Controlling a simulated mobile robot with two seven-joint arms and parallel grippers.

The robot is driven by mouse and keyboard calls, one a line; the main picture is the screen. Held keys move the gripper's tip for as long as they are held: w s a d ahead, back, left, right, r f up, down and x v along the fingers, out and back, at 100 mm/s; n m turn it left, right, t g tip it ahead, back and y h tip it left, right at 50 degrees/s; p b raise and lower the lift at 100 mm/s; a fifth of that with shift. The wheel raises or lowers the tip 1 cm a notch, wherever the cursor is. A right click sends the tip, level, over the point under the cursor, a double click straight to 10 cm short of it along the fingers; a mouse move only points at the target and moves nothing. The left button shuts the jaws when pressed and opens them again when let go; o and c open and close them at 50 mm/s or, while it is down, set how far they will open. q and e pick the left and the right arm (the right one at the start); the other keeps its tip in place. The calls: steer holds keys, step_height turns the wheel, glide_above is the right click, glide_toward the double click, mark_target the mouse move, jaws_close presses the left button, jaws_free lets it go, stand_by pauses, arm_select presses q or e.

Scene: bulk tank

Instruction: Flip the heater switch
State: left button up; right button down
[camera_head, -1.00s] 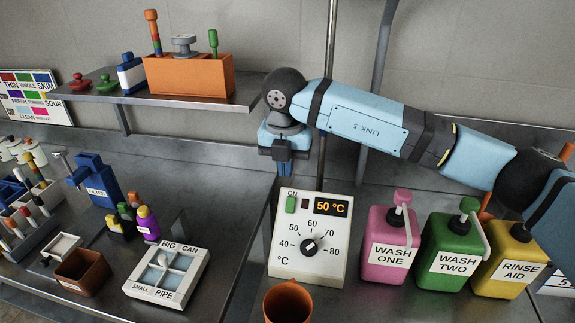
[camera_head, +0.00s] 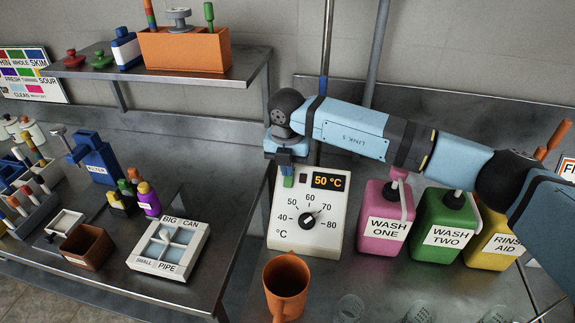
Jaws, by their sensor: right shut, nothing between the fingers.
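The heater box (camera_head: 312,220) is a white panel with a dial (camera_head: 307,220) and an orange display (camera_head: 327,181) that reads 50 °C. Its green switch (camera_head: 288,182) is at the top left of the panel, and its upper part and the ON label are hidden behind my right gripper (camera_head: 286,170). That gripper is shut and empty, pointing down with its fingertips at the switch. They look to be touching it or just above it; I cannot tell which. My left gripper is not in view.
Pink (camera_head: 383,222), green (camera_head: 443,228) and yellow (camera_head: 492,240) bottles stand right of the heater. An orange mug (camera_head: 286,287) stands in front, with clear glasses (camera_head: 420,312) to its right. A shelf (camera_head: 160,75) stands at the upper left.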

steer(key=shift+w, duration=0.1)
steer(key=shift+w+f+g+b, duration=0.4)
steer(key=shift+w+g, duration=0.05)
steer(key=shift+g, duration=0.15)
steer(key=shift+d+r, duration=0.1)
steer(key=shift+s, duration=0.2)
